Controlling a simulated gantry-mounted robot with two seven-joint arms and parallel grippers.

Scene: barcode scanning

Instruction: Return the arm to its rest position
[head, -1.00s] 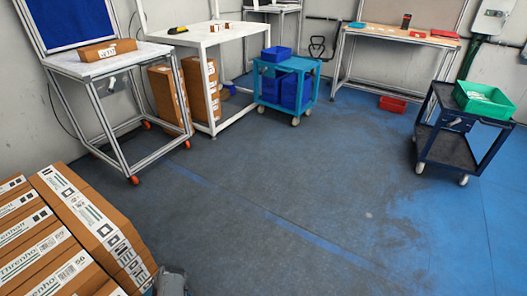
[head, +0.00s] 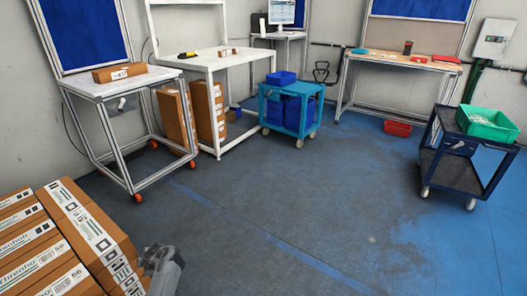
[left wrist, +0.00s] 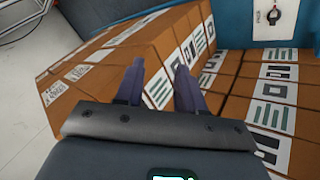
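In the left wrist view my left gripper (left wrist: 158,82) has its two dark fingers apart, with nothing held between them. Brown cardboard boxes with white printed labels (left wrist: 275,90) lie beyond and beside the fingers. I cannot tell whether the fingers touch a box. In the head view the stack of labelled boxes (head: 80,225) fills the lower left. A grey part of my arm (head: 163,268) shows at the bottom edge, just right of the stack; its fingers cannot be made out there. My right gripper is in neither view.
A white-topped table (head: 130,82) holds one brown box (head: 119,73). A white bench (head: 215,60), a teal cart (head: 290,110) with blue bins and a dark cart (head: 447,165) with a green bin (head: 487,124) stand further back. The blue-grey floor (head: 290,200) in the middle is clear.

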